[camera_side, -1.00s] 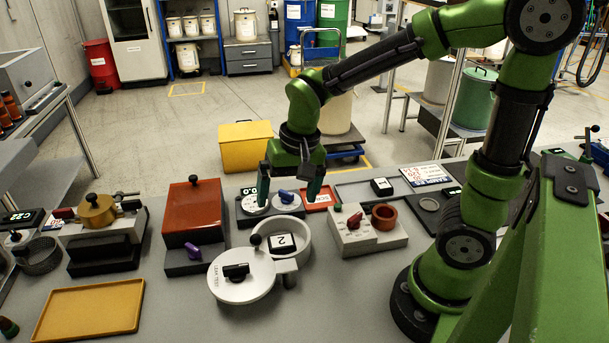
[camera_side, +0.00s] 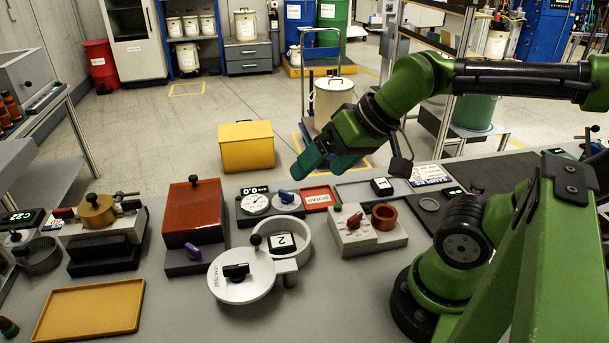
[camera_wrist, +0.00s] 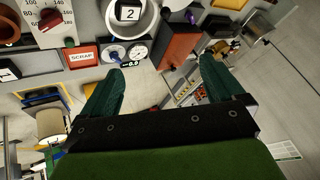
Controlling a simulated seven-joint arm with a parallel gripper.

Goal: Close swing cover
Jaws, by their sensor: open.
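The swing cover (camera_side: 243,280) is a round pale lid marked "LEAK TEST" with a black handle (camera_side: 236,271). In the side view it is swung out to the front left of the round white chamber (camera_side: 303,243). The chamber's top is uncovered, and a block marked 2 (camera_side: 281,242) shows inside. A dark ball knob (camera_side: 255,240) stands at the cover's back edge. My gripper (camera_side: 318,164) is open and empty, raised behind and above the chamber, tilted toward the left. In the wrist view my gripper's fingers (camera_wrist: 157,80) are spread apart, and the chamber (camera_wrist: 146,18) shows at the top.
A gauge unit (camera_side: 254,204) with a blue knob stands behind the chamber. A red lidded box (camera_side: 193,212) is to its left, and a grey block with a red knob and brown ring (camera_side: 368,229) to its right.

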